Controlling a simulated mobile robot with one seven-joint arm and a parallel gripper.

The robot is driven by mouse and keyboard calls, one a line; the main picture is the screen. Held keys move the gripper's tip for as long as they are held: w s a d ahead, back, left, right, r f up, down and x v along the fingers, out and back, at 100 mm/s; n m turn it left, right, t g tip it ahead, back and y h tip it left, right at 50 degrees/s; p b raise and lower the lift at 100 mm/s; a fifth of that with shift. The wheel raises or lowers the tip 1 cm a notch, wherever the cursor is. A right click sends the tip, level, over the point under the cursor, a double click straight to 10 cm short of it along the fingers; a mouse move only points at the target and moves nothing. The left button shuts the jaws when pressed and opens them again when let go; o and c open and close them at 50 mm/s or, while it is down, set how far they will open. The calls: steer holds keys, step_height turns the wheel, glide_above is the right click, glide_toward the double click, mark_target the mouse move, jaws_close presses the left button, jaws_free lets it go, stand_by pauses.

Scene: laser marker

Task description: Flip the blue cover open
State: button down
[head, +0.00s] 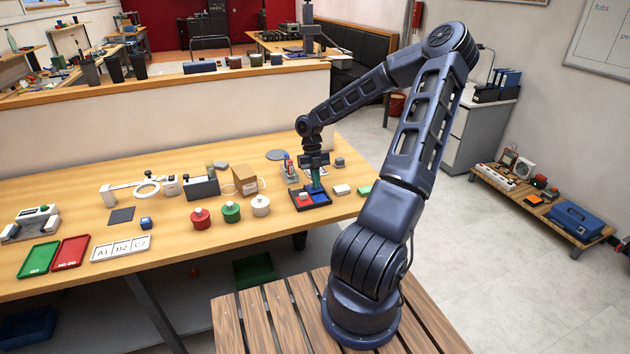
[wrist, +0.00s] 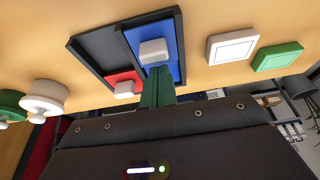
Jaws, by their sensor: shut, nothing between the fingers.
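The blue cover (wrist: 176,27) is a flat blue panel with a pale block (wrist: 154,51) on it, in one compartment of a black tray (wrist: 97,46). The blue cover also shows in the head view (head: 319,197), partly hidden by my gripper (head: 316,186). In the wrist view, my gripper's green fingers (wrist: 157,84) are shut and empty, at the near edge of the blue panel. I cannot tell whether they touch it. A red panel (wrist: 118,77) with a pale block (wrist: 124,89) lies in the tray's other part.
A white block (head: 341,190) and a green block (head: 364,191) lie right of the tray. White, green and red knobbed pots (head: 261,205) (head: 231,211) (head: 200,218) stand to its left. A cardboard box (head: 246,180) stands behind them. The table's front edge is close to the tray.

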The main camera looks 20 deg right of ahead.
mark_target(314, 191)
steer(key=s, duration=0.2)
steer(key=shift+s, duration=0.3)
steer(key=v, duration=1)
steer(key=shift+s+f, duration=0.1)
steer(key=shift+s, duration=0.05)
steer(key=s+a+r+m+t, duration=0.3)
steer(key=s+r+m, duration=0.7)
steer(key=m, duration=0.8)
steer(key=s+a+r+m+t, duration=0.3)
steer(key=s+r+m+t, duration=0.2)
steer(key=s+r+m, duration=0.5)
steer(key=shift+s+r+m, duration=0.4)
steer(key=shift+s+m, duration=2.1)
steer(key=shift+m, duration=1.5)
